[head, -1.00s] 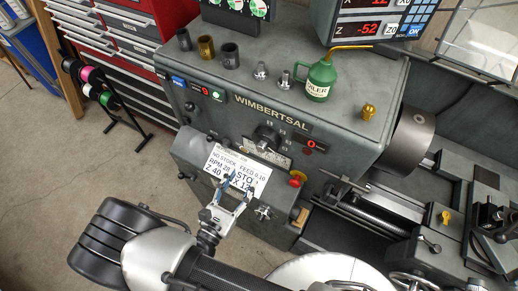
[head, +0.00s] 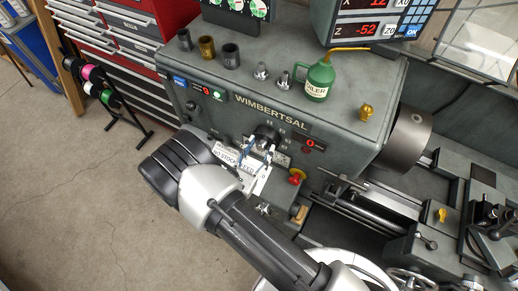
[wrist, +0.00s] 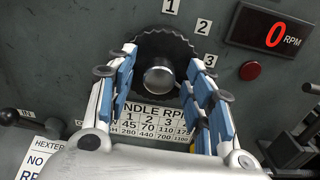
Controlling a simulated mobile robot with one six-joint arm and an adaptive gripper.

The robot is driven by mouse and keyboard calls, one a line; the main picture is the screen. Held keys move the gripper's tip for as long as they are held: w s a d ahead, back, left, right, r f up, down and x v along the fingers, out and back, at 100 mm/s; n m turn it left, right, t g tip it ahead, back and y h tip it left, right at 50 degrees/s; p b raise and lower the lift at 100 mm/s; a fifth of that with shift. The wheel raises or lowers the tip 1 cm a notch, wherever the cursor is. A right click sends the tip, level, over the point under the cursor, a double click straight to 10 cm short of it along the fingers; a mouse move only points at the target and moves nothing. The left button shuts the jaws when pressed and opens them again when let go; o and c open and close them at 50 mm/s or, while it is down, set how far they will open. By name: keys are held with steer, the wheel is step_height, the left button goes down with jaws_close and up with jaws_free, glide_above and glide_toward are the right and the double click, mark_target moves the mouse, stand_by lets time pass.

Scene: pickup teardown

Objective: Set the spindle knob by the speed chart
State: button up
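The spindle knob (wrist: 160,75) has a dark scalloped rim and a bright metal centre. It also shows on the front of the lathe headstock in the head view (head: 266,133). My gripper (wrist: 163,62) is open, with its blue-padded fingers to the left and right of the knob's centre. I cannot tell whether the pads touch the knob. The speed chart (wrist: 150,117), with columns 1, 2, 3 and rows of numbers, is under the knob and partly hidden by my gripper. Number labels 1, 2 and 3 (wrist: 203,28) curve around the knob's upper right.
A red RPM display (wrist: 275,35) reads 0, with a red round lamp (wrist: 250,71) below. A white job card (head: 228,157) is partly covered by my arm. A red stop button (head: 297,176) sits at lower right. A green oiler (head: 319,80) stands on the headstock.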

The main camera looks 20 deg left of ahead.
steer(key=c, duration=1)
steer(key=shift+n, duration=0.3)
steer(key=n+b, duration=0.2)
steer(key=n, duration=0.2)
steer(key=shift+n, duration=0.3)
steer(key=n+b, duration=0.1)
steer(key=n, duration=0.4)
steer(key=shift+a+b, duration=0.1)
steer(key=shift+b, duration=0.2)
steer(key=n, duration=0.3)
steer(key=shift+n, duration=0.4)
steer(key=n, duration=0.3)
steer(key=shift+n, duration=0.3)
steer(key=n, duration=0.5)
steer(key=shift+f+n, duration=0.15)
steer(key=shift+n, duration=0.25)
steer(key=shift+n+h, duration=0.3)
